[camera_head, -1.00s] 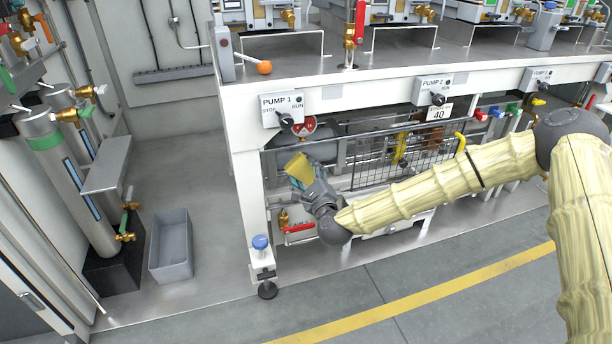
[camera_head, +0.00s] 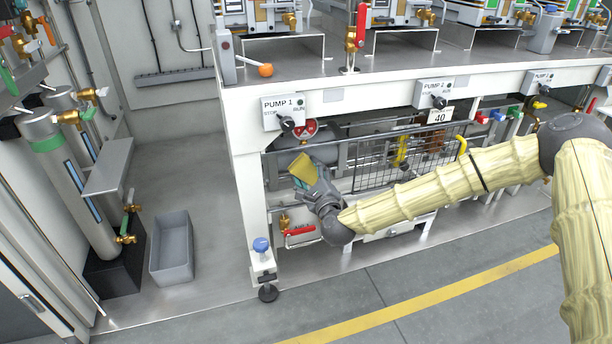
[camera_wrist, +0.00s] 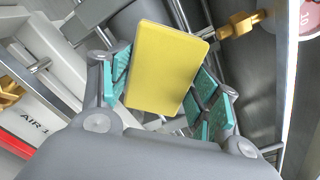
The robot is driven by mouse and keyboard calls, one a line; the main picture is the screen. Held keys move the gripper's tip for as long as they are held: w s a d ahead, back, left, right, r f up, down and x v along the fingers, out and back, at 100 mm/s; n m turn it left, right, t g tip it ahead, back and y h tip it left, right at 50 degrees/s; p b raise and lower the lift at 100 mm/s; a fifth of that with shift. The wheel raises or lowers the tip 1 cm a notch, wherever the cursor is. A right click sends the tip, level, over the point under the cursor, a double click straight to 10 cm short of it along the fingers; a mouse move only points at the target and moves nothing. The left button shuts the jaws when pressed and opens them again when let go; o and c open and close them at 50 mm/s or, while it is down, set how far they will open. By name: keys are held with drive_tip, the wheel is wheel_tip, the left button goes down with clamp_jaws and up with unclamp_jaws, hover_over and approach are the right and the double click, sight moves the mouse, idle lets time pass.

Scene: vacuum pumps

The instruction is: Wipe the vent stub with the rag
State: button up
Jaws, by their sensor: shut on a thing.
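My gripper (camera_head: 305,174) is inside the front of the pump bench, below the PUMP 1 switch box. It is shut on a flat yellow rag (camera_wrist: 167,68), which stands out between the teal finger pads in the wrist view. The rag also shows as a small yellow patch in the head view (camera_head: 302,170). A grey cylindrical pump body (camera_head: 322,151) lies behind the gripper. I cannot pick out the vent stub for certain. The rag and gripper hide part of what lies beyond them, and I cannot tell whether the rag touches anything.
A black mesh guard (camera_head: 405,160) stands to the right of my gripper. A red-handled valve (camera_head: 299,231) is below it, and a red gauge (camera_head: 305,129) above. The white bench leg (camera_head: 252,200) is at the left. A grey bin (camera_head: 172,250) stands on the floor.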

sight(305, 173)
drive_tip(key=d, duration=0.1)
drive_tip(key=w+d, duration=0.1)
drive_tip(key=d, duration=0.1)
idle(0.4)
drive_tip(key=shift+a, duration=0.15)
drive_tip(key=shift+s+a+r, duration=0.1)
drive_tip(key=shift+s+a, duration=0.15)
drive_tip(key=shift+a, duration=0.75)
drive_tip(key=shift+s+a, duration=0.2)
drive_tip(key=shift+a, duration=0.75)
drive_tip(key=shift+c, duration=1.2)
drive_tip(key=shift+p+v, duration=0.7)
drive_tip(key=shift+v, duration=1.7)
drive_tip(key=shift+s+d, duration=0.25)
drive_tip(key=shift+s, duration=0.35)
